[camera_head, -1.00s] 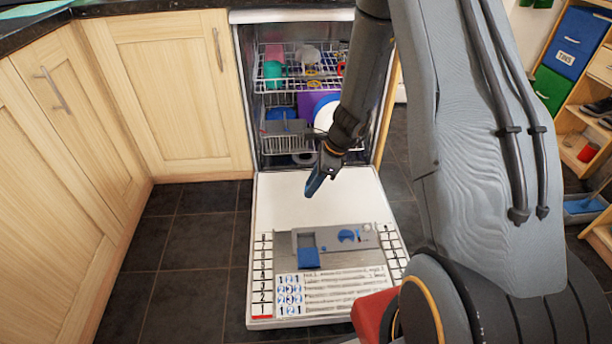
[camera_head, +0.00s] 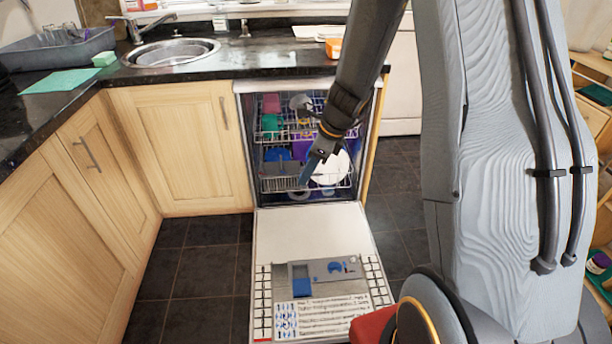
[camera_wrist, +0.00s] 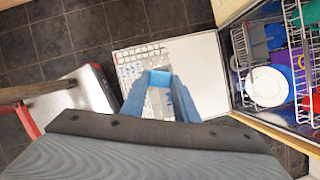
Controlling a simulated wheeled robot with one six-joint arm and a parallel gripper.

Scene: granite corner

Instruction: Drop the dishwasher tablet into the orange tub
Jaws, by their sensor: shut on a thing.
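My gripper (camera_head: 309,172) hangs above the open dishwasher door in the head view, its blue fingers pointing down. In the wrist view my gripper (camera_wrist: 160,82) is shut on a small light-blue block, which looks like the dishwasher tablet (camera_wrist: 160,77). The tablet cannot be made out in the head view. A small orange object, which looks like the orange tub (camera_head: 333,48), stands on the far worktop near its right end, beyond and above my gripper. It is partly hidden by my arm, and its inside cannot be seen.
The dishwasher door (camera_head: 305,232) lies open, with a detergent dispenser (camera_head: 318,276) on it. Racks (camera_head: 270,182) inside hold dishes. The dark worktop (camera_head: 270,62) runs above, with a sink (camera_head: 172,52) and a green cloth (camera_head: 62,81). Dark floor tiles (camera_head: 195,285) are clear.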

